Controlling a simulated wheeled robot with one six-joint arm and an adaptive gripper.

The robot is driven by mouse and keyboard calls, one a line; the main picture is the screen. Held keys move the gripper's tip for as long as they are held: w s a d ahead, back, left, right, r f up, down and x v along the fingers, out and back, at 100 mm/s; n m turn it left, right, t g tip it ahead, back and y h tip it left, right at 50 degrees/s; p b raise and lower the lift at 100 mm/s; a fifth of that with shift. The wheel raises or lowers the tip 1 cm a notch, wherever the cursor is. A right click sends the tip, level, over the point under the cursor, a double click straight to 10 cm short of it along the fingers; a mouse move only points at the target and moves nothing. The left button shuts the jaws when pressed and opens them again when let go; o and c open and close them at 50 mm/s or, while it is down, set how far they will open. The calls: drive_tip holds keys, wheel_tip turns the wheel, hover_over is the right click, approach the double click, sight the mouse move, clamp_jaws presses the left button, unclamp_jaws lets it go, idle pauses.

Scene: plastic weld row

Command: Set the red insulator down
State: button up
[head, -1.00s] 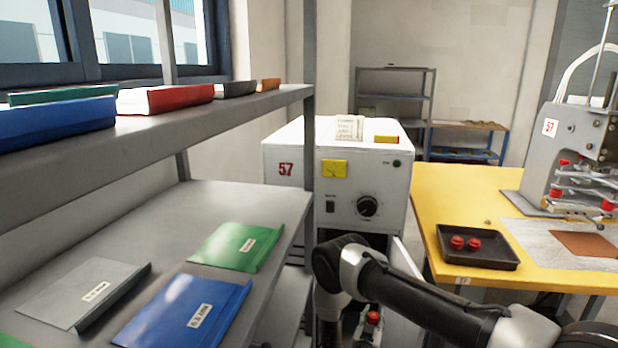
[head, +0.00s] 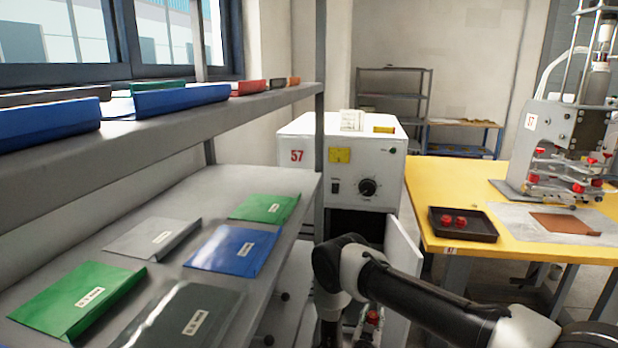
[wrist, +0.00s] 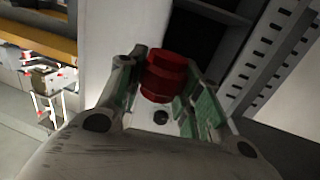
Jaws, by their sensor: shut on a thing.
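The red insulator (wrist: 164,76) is a ribbed red piece held between the fingers of my gripper (wrist: 160,98) in the wrist view. My gripper is shut on it. In the head view my arm reaches in from the lower right, and the insulator shows as a small red spot (head: 373,317) low in the picture, in front of the white cabinet. The gripper itself is mostly hidden there by my arm.
A white cabinet marked 57 (head: 299,128) stands ahead with its door (head: 402,262) open. A yellow table (head: 450,185) at right bears a black tray (head: 478,236) with two red pieces and a welding machine (head: 540,140). Grey shelves (head: 95,240) with coloured folders run along the left.

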drive_tip(key=shift+a+f+n+y, duration=0.15)
drive_tip(key=shift+n+y, duration=0.15)
drive_tip(key=shift+y, duration=0.2)
drive_tip(key=shift+s+a+n+t+y, duration=0.1)
drive_tip(key=shift+a+n+t+y, duration=0.05)
drive_tip(key=shift+n+t+y, duration=0.2)
drive_tip(key=shift+s+a+r+n+y, duration=0.1)
drive_tip(key=shift+a+r+n+y, duration=0.2)
drive_tip(key=shift+y, duration=0.15)
wheel_tip(320, 180, up, 12)
drive_tip(key=w+n+y, duration=0.1)
drive_tip(key=n+y, duration=0.2)
drive_tip(key=y, duration=0.2)
wheel_tip(320, 180, up, 16)
hover_over(370, 312)
drive_tip(key=d, duration=0.8)
drive_tip(key=shift+m+t+h, duration=0.25)
drive_tip(key=shift+h, duration=0.25)
drive_tip(key=s+r, duration=0.1)
drive_tip(key=s, duration=0.1)
drive_tip(key=s+d+r, duration=0.1)
drive_tip(key=s+r, duration=0.1)
drive_tip(key=shift+r, duration=0.2)
